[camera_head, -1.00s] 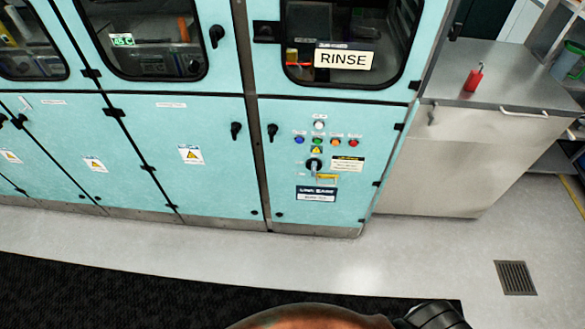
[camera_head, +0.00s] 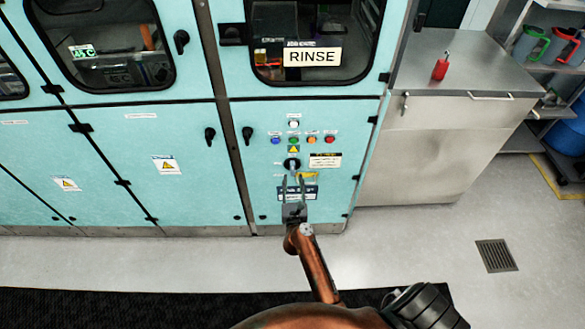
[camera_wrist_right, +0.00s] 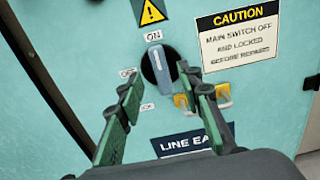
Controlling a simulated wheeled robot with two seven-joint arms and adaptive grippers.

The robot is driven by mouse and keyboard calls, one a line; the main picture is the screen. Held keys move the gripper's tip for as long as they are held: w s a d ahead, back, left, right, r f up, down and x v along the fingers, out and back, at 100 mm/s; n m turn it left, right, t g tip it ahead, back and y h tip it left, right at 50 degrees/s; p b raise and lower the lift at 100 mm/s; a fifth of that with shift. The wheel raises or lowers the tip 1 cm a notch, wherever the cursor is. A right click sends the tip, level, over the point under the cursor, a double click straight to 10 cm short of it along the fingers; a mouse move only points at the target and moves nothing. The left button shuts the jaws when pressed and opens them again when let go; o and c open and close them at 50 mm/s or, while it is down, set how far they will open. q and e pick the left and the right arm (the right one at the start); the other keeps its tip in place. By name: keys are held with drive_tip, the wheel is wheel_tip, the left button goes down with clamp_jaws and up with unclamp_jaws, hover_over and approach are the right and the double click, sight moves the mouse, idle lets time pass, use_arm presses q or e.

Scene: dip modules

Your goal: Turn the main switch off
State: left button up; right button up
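The main switch (camera_head: 292,164) is a dark round knob on the teal cabinet's control panel. In the right wrist view, its grey handle (camera_wrist_right: 161,70) stands nearly upright and points at the ON label (camera_wrist_right: 153,36); an OFF label (camera_wrist_right: 127,72) is to its left. My right gripper (camera_head: 293,180) is in front of the panel, just below the switch. In the wrist view my right gripper (camera_wrist_right: 167,86) is open, its green-lined fingers on either side of the handle's lower end. I cannot tell how far the tips are from the panel. My left gripper is not in view.
Yellow padlocks (camera_wrist_right: 181,102) hang right of and below the switch, close to the right finger. A caution label (camera_wrist_right: 239,38) is at upper right. Coloured buttons (camera_head: 294,139) sit above the switch. A steel counter (camera_head: 440,150) stands right of the cabinet.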

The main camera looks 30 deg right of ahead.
sight(293, 170)
drive_tip(key=x, duration=0.6)
drive_tip(key=shift+w+b, duration=0.1)
drive_tip(key=shift+b, duration=0.3)
drive_tip(key=shift+w+d, duration=0.15)
drive_tip(key=shift+w, duration=0.2)
drive_tip(key=shift+w+d, duration=0.15)
drive_tip(key=shift+w, duration=0.05)
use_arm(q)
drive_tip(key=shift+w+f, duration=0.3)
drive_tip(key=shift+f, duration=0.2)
use_arm(e)
drive_tip(key=shift+c, duration=0.5)
clamp_jaws()
